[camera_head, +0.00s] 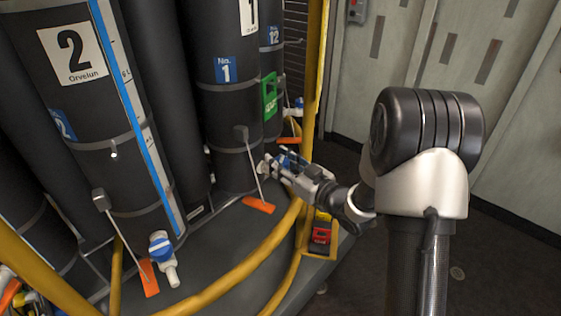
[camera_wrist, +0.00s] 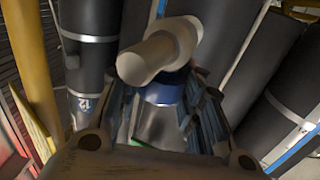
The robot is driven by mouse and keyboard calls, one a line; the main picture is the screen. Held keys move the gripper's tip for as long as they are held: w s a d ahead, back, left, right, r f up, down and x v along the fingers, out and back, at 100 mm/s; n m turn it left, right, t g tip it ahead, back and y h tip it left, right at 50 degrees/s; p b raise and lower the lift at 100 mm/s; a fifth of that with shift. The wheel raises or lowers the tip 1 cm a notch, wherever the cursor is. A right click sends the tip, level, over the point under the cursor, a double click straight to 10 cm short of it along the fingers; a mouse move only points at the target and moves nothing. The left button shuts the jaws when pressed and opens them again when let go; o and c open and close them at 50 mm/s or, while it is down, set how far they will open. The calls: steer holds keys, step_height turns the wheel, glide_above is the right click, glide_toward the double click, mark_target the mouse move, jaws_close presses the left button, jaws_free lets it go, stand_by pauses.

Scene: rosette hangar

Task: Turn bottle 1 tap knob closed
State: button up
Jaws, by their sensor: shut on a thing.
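Bottle 1 (camera_head: 232,118) is a tall black cylinder with a blue "No. 1" label, behind the yellow rail. My gripper (camera_head: 275,166) reaches in from the right at its lower front, where the tap is mostly hidden by the fingers. In the wrist view, my gripper (camera_wrist: 163,98) has a finger on each side of the blue tap knob (camera_wrist: 165,92) and is shut on it. The white tap spout (camera_wrist: 158,52) sticks out beyond the knob, toward the lower left of that view. The exact turn angle of the knob is hard to tell.
Bottle 2 (camera_head: 100,140) stands to the left, with its own blue and white tap (camera_head: 160,247) low in front. A yellow rail (camera_head: 240,268) curves around the rack. Orange flaps (camera_head: 258,205) hang on thin rods. A red device (camera_head: 320,234) sits below my gripper. Floor at right is clear.

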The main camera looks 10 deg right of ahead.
mark_target(285, 166)
steer(key=shift+a+m+t+h+b, duration=0.1)
steer(key=shift+m+t+h+b, duration=0.4)
steer(key=shift+m+h, duration=0.55)
steer(key=shift+m+t+h, duration=0.35)
steer(key=shift+t+h, duration=0.05)
steer(key=shift+h, duration=0.55)
steer(key=o, duration=1.1)
steer(key=v, duration=0.7)
steer(key=shift+s, duration=0.25)
